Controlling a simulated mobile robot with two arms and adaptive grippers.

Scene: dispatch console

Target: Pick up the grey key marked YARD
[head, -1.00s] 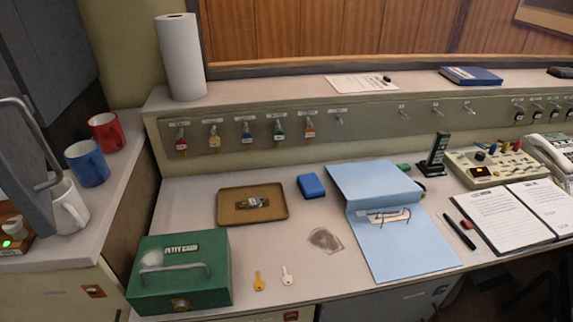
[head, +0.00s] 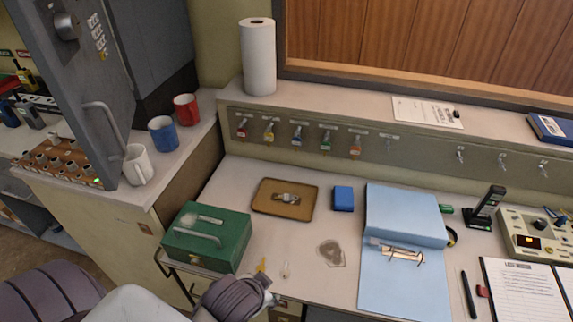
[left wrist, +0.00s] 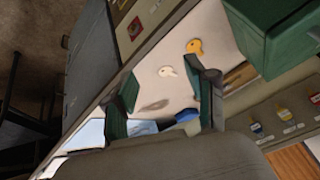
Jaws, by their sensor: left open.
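A pale grey key (head: 286,270) lies flat on the desk near its front edge. A yellow key (head: 262,265) lies just left of it. No marking on either is readable. My left gripper (head: 272,297) is at the front edge, just short of the keys. In the left wrist view my left gripper (left wrist: 161,73) is open and empty, with the pale key (left wrist: 167,71) appearing between its fingertips and the yellow key (left wrist: 194,46) beyond. I cannot tell the height over the desk. My right gripper is not in view.
A green cash box (head: 207,238) stands left of the keys. A clear pouch-like patch (head: 331,253) lies right. Coloured keys hang on the rail.

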